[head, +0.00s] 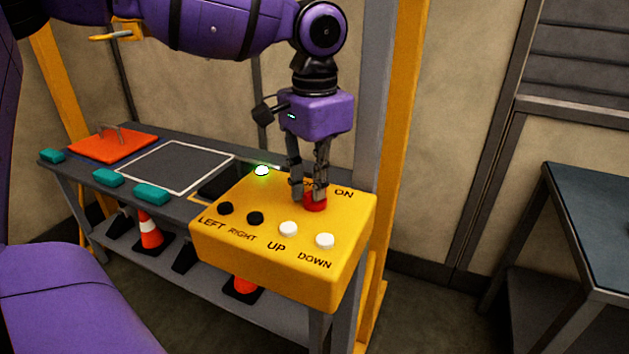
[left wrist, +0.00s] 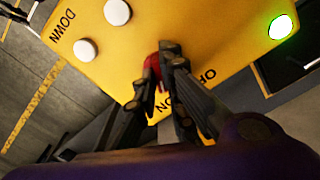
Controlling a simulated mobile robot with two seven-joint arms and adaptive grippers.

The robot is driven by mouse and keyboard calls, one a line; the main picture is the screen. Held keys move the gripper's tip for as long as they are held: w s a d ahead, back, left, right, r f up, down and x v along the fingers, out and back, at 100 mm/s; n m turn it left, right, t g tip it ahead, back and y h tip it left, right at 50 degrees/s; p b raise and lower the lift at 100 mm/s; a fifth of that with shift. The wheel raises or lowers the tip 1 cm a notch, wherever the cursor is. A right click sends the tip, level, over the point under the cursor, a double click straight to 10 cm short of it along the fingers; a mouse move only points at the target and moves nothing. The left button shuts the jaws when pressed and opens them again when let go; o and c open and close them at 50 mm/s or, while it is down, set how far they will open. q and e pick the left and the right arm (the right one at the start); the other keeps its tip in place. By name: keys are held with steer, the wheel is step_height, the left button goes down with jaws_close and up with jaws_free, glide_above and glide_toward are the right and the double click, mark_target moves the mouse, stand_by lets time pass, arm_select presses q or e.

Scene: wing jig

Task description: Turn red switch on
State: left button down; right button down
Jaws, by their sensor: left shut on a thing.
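The red switch (head: 315,203) stands on top of a yellow control box (head: 262,285), beside the ON label. It also shows in the left wrist view (left wrist: 152,68), partly hidden by the fingers. My left gripper (head: 310,194) points down over the box from above, with its fingers closed around the red switch. In the left wrist view, the gripper (left wrist: 163,65) has the red switch between its fingertips, and the OFF and ON labels show beside it. A lamp (head: 262,170) on the box glows green. My right gripper is not in view.
Two black buttons (head: 240,213) and two white buttons (head: 306,235) sit on the box, near LEFT, RIGHT, UP and DOWN labels. A grey bench (head: 190,207) with an orange panel (head: 113,145) and teal blocks lies left. A yellow post (head: 398,130) stands behind the box. A table (head: 590,215) is right.

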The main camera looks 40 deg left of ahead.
arm_select(q)
steer(key=shift+m, duration=1.6)
steer(key=c, duration=1.8)
jaws_free()
steer(key=shift+c, duration=0.2)
step_height(320, 180, up, 12)
